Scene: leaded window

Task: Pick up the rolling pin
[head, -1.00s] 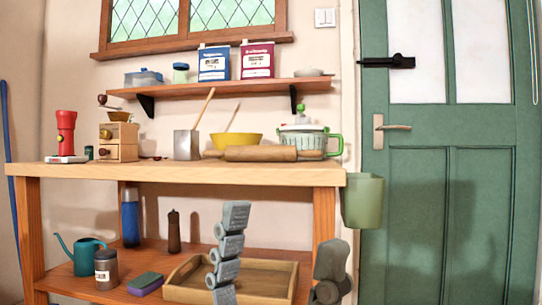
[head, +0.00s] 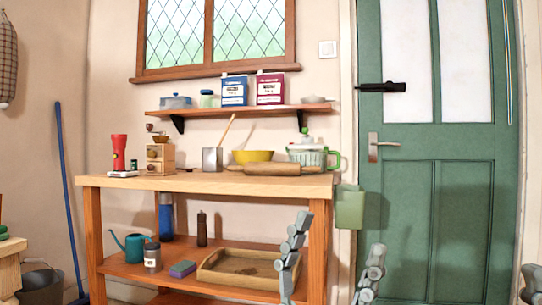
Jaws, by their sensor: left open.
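A wooden rolling pin (head: 272,169) lies lengthwise near the right end of the workbench top (head: 200,182), in front of a yellow bowl (head: 253,156) and a green-and-white lidded container (head: 308,155). My left gripper (head: 338,237) is low in the picture, in front of the bench's right leg. Its two grey jointed fingers stand wide apart with nothing between them. It is lower in the picture than the rolling pin and apart from it. A grey piece at the lower right edge (head: 531,284) seems to be part of my right gripper; its jaws cannot be made out.
A metal pot (head: 213,159) with a spoon, a coffee grinder (head: 160,157) and a red device (head: 119,152) also stand on the bench. A green bin (head: 349,206) hangs at its right end. A wall shelf (head: 240,109) is above. A wooden tray (head: 212,278) lies below.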

